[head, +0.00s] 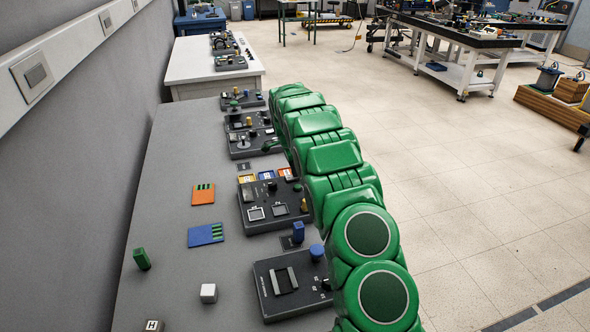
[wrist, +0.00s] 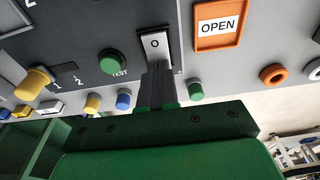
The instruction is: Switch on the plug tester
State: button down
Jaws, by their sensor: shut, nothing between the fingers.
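In the wrist view a dark panel (wrist: 70,40) carries a pale rocker switch (wrist: 154,44) marked "O" and a green button (wrist: 112,61) labelled "TEST". It looks like the plug tester, though no name is readable. My gripper (wrist: 158,68) is shut and empty, with its fingertips right at the lower end of the rocker. The fingers hide that end, and I cannot tell whether they touch it. In the head view my green arm reaches along the bench's right edge; the fingers cannot be made out there.
In the wrist view a yellow knob (wrist: 33,83) and an orange-framed "OPEN" sign (wrist: 218,24) flank the switch. In the head view several dark control boxes line the grey bench (head: 165,220), with an orange card (head: 203,195), a blue card (head: 206,235) and a white cube (head: 208,293).

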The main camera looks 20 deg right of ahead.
jog(key=shift+d+f, duration=0.1)
jog(key=shift+f, duration=0.05)
jog(key=shift+a+r, duration=0.25)
jog(key=shift+a, duration=0.6)
notch_tip(320, 180, up, 14)
jog(key=a, duration=0.2)
dwell(0.6)
